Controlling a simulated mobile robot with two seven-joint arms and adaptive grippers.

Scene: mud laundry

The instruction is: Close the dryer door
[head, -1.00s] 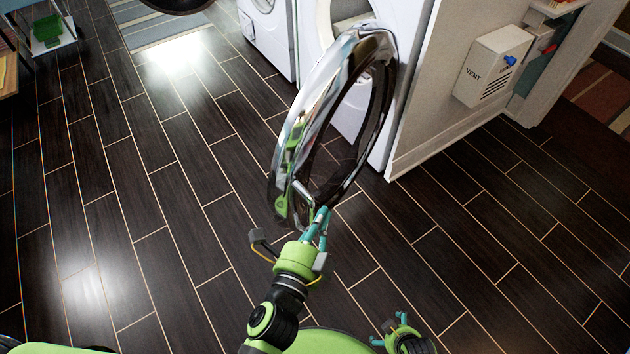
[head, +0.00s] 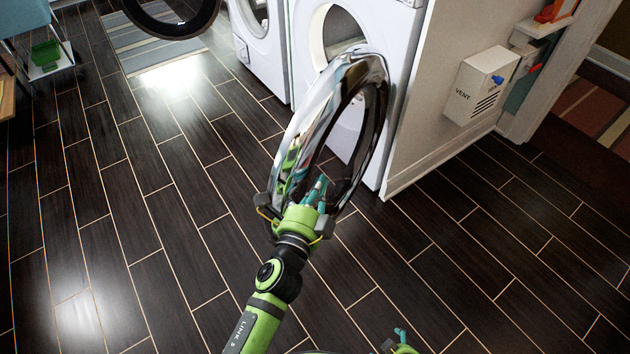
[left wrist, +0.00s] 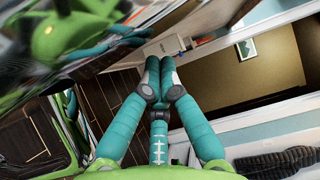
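The dryer door (head: 300,137) is a round chrome ring with dark glass. It stands open in front of the white dryer (head: 352,150), whose round opening (head: 340,30) shows behind it. My left gripper (head: 318,190) is at the door's lower near part, seemingly touching it, though contact is unclear. In the left wrist view its teal fingers (left wrist: 164,76) meet at the tips with nothing visible between them. The door's shiny surface (left wrist: 60,35) fills the upper left there, reflecting green and teal. My right gripper (head: 401,341) is mostly cut off at the bottom edge.
Another white machine (head: 262,50) stands left of the dryer, and another open round door (head: 172,22) shows at the top. A wall with a vent box (head: 482,86) is on the right. The dark tiled floor (head: 150,215) is clear around the door.

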